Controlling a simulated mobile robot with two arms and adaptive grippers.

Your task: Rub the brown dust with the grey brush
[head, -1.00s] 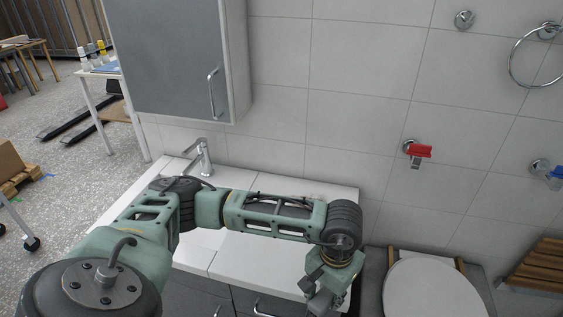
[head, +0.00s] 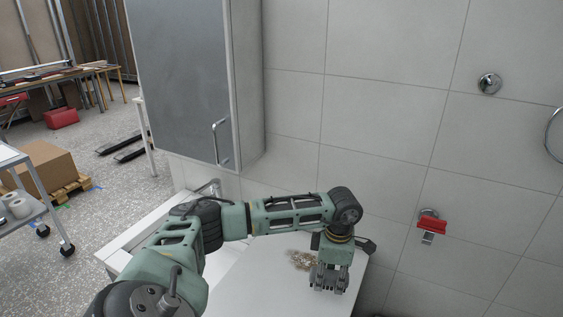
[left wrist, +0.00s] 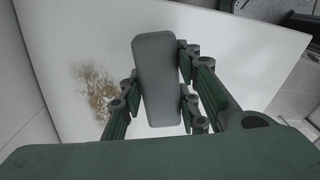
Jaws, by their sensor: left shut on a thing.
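The brown dust (head: 300,260) is a speckled patch on the white countertop (head: 252,285), beside and left of my left gripper (head: 328,284) in the head view. In the left wrist view, my left gripper (left wrist: 155,98) is shut on the grey brush (left wrist: 157,78), a rounded grey block between its fingers. There the brown dust (left wrist: 95,90) lies left of the brush and apart from it in the picture. The brush's underside and its height over the counter cannot be told. My right gripper is not in view.
A grey wall cabinet (head: 185,80) hangs over the left of the counter, near the tap (head: 209,188). A red object (head: 431,225) sits on a wall mount at the right. The counter's right edge is close to my gripper. Tiled wall stands behind.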

